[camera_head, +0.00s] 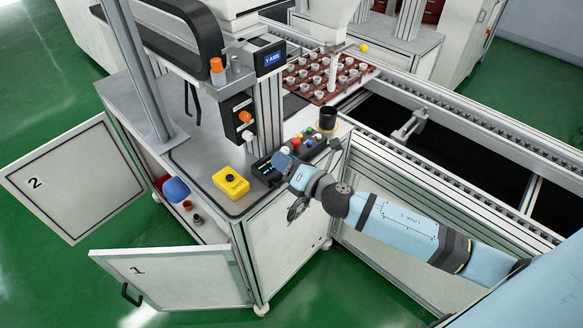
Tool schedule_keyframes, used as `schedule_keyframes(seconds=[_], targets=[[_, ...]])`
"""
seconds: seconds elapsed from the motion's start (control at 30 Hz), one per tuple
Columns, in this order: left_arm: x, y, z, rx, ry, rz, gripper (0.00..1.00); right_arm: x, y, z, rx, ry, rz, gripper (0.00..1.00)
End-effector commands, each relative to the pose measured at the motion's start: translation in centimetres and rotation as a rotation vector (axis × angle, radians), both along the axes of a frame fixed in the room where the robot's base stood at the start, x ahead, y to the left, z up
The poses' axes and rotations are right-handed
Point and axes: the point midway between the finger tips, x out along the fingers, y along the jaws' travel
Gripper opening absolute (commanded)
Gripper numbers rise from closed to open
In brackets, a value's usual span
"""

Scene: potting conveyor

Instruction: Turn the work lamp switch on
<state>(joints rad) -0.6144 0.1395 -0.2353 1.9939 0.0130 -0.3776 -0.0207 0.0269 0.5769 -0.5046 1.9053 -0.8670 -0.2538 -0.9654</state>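A dark switch box (238,116) is mounted on the upright post at the back of the cabinet. It has an orange rotary knob (245,117) on its face and a pale round part below it. Its labels are too small to read, so I cannot tell which one is the work lamp switch or how it is set. My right arm reaches in from the right. My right gripper (296,209) is at the front right of the cabinet, below and right of the switch box and apart from it. Its fingers are small and dark, and their opening is unclear. My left gripper is out of view.
A yellow button box (230,182) and a control panel with coloured buttons (309,141) sit on the cabinet top. A black cup (327,119) stands near the conveyor. A tray of pots (290,82) is behind. Doors 1 (190,275) and 2 (85,190) hang open.

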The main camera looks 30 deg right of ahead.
Motion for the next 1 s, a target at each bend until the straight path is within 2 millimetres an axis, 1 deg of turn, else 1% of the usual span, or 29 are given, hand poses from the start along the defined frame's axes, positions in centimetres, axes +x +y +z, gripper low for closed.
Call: schedule_keyframes(seconds=[0.03, 0.1, 0.2, 0.77, 0.87, 0.97, 1.0], targets=[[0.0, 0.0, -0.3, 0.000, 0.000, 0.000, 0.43, -0.8, -0.3, -0.2, 0.000, 0.001, 0.000, 0.37], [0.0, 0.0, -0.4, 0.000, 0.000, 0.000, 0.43, -1.5, -0.5, -0.2, 0.000, 0.001, 0.001, 0.37], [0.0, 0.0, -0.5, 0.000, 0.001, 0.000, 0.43, -2.0, -0.8, 0.0, -0.001, 0.000, 0.000, 0.37], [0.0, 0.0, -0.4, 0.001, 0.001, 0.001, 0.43, -2.3, -0.8, 0.0, 0.007, 0.005, -0.001, 0.37], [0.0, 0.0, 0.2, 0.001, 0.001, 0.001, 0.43, -3.2, -0.4, -0.7, 0.116, 0.072, -0.016, 0.37], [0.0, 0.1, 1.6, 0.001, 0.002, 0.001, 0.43, -5.7, 0.3, -2.5, 0.401, 0.244, -0.069, 0.37], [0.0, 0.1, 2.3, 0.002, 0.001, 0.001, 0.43, -7.1, 0.6, -3.5, 0.558, 0.336, -0.108, 0.37]])
